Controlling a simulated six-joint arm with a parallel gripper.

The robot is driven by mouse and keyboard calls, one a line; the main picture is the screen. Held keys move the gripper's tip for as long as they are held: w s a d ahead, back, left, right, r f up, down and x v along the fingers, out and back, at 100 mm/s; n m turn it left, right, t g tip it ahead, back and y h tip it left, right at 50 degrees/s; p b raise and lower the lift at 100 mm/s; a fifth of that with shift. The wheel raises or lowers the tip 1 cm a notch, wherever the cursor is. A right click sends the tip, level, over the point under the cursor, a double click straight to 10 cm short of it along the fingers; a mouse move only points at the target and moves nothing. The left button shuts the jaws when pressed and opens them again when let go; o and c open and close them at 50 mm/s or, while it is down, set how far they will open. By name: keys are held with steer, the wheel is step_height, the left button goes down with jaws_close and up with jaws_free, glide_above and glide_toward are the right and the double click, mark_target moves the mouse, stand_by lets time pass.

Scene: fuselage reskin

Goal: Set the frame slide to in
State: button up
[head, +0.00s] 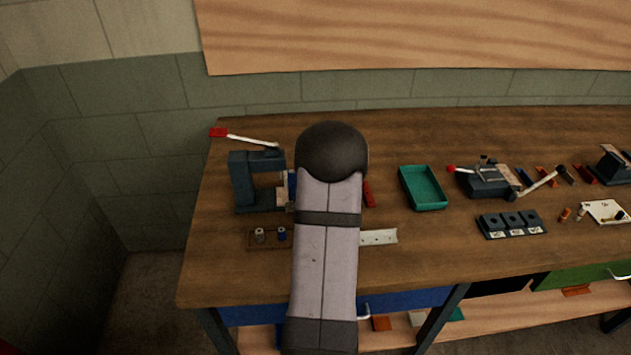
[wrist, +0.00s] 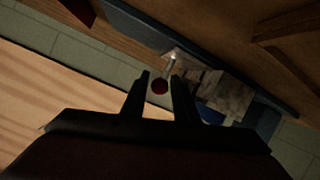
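In the wrist view my gripper (wrist: 161,76) is open. A dark red ball knob (wrist: 159,86) on a thin pale rod shows between its two fingers, with a gap on the left side; whether a finger touches it I cannot tell. The rod leads to a dim, pale grey block (wrist: 222,92) with a blue part beside it, set in a dark frame (wrist: 262,124). In the head view my arm hides my gripper and the knob. A dark C-shaped press (head: 242,182) stands just left of the arm, with pale and blue parts at its opening. I cannot tell for sure which part is the frame slide.
The press has a white lever with a red grip (head: 218,132). A small holder (head: 253,239) stands in front. Right of my arm are a white strip (head: 379,237), a green tray (head: 423,203), a clamp fixture (head: 487,181) and a dark three-hole block (head: 512,225).

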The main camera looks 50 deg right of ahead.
steer(key=shift+w+d, duration=0.1)
steer(key=shift+c, duration=0.4)
jaws_close()
steer(key=shift+w+a+b, duration=0.65)
steer(key=shift+w+a, duration=0.85)
steer(key=shift+o, duration=0.4)
jaws_free()
steer(key=shift+a, duration=0.1)
